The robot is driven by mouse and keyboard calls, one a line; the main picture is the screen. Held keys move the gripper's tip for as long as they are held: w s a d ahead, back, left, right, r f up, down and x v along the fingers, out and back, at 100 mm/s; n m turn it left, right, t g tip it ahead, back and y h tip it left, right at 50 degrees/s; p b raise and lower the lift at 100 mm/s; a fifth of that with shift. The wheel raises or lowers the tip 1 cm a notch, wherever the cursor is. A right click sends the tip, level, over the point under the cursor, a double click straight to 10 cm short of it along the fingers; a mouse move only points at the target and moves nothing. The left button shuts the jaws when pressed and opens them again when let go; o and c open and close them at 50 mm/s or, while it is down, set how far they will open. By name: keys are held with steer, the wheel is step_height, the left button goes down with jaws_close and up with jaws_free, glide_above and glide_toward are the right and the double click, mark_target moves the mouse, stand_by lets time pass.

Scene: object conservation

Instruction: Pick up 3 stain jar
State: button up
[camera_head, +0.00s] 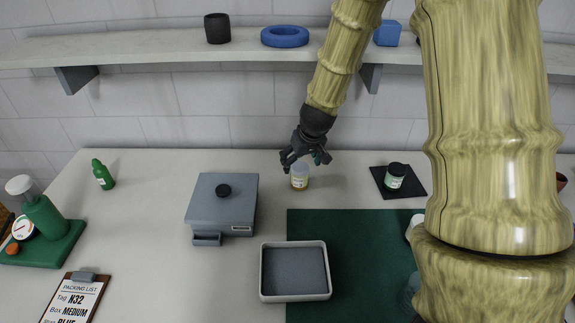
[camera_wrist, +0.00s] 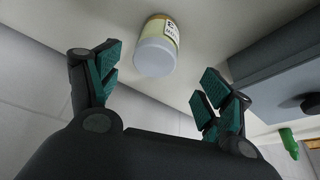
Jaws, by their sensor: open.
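A small jar with an amber body, a white lid and a label reading 3 (camera_head: 300,177) stands upright on the bench, left of the bamboo-patterned arm. It also shows in the wrist view (camera_wrist: 157,48), beyond and between the spread fingers. My gripper (camera_head: 304,160) is open just above and behind the jar in the head view. Its teal-padded fingers (camera_wrist: 152,85) are apart and hold nothing. A gap seems to remain between the fingers and the jar in the wrist view.
A grey lidded box (camera_head: 222,207) stands left of the jar. A grey tray (camera_head: 296,271) and green mat (camera_head: 360,235) lie in front. A dark jar (camera_head: 394,175) sits on a black pad (camera_head: 412,188) to the right. A shelf (camera_head: 150,49) runs above; a green bottle (camera_head: 103,175) stands left.

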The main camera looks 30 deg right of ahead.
mark_target(301, 169)
steer(key=shift+w+f, duration=0.15)
steer(key=shift+f, duration=0.35)
steer(key=shift+s+d+f+p, duration=0.25)
steer(key=shift+s+f+p, duration=0.2)
steer(key=shift+f, duration=0.1)
steer(key=w+f, duration=0.2)
steer(key=shift+w+f, duration=0.2)
steer(key=shift+f, duration=0.2)
steer(key=shift+s+d+p, duration=0.1)
steer(key=shift+s+p, duration=0.3)
steer(key=shift+p, duration=0.05)
steer(key=p+x, duration=0.1)
steer(key=x, duration=0.2)
steer(key=shift+w+d+r, duration=0.1)
steer(key=shift+w+d, duration=0.05)
steer(key=shift+d, duration=0.05)
steer(key=shift+p+x, duration=0.4)
steer(key=shift+x, duration=0.65)
steer(key=c, duration=1.2)
